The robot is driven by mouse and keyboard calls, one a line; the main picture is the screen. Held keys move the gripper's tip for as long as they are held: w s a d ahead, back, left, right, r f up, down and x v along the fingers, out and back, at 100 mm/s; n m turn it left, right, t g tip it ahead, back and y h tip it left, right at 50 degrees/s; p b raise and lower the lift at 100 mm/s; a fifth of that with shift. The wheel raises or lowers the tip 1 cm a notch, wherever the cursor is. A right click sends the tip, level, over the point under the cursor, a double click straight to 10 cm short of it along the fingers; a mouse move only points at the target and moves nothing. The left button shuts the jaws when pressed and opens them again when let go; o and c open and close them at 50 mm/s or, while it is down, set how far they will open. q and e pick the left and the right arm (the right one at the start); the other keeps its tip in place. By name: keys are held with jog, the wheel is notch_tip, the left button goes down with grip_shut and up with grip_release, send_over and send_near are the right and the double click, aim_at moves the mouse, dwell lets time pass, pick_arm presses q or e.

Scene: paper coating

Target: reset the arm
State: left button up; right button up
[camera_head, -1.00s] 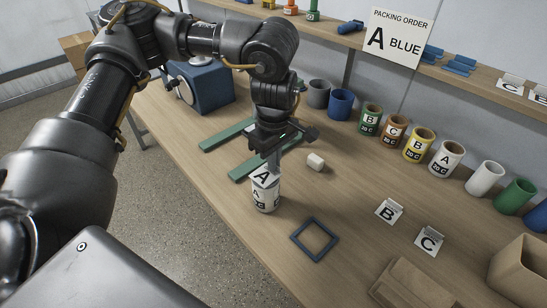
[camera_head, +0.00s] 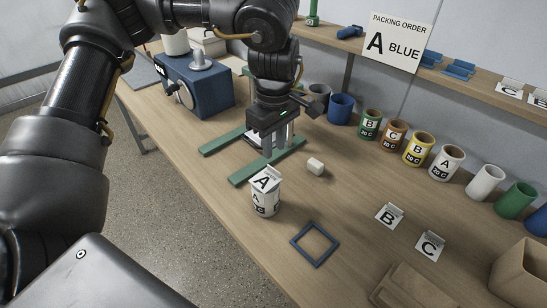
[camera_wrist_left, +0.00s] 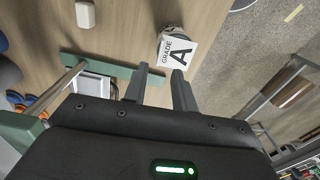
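My left gripper (camera_head: 279,143) hangs over the green rails (camera_head: 247,171) on the table, behind the white can. Its two fingers point down, stand apart and hold nothing. In the left wrist view the fingers (camera_wrist_left: 160,85) show a gap between them. A white can (camera_head: 265,203) stands upright on the table with a white "A" card (camera_head: 265,180) at its top. The card reads "GRADE A" in the left wrist view (camera_wrist_left: 175,52), beyond the fingertips and clear of them. My right gripper is not in view.
A small white block (camera_head: 315,166) lies right of the gripper. A blue square frame (camera_head: 314,243) lies in front. A blue machine (camera_head: 196,84) stands at the back left. A packing order sign (camera_head: 397,42) reads "A BLUE".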

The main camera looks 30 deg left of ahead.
pick_arm(q)
jog(key=shift+r, duration=2.1)
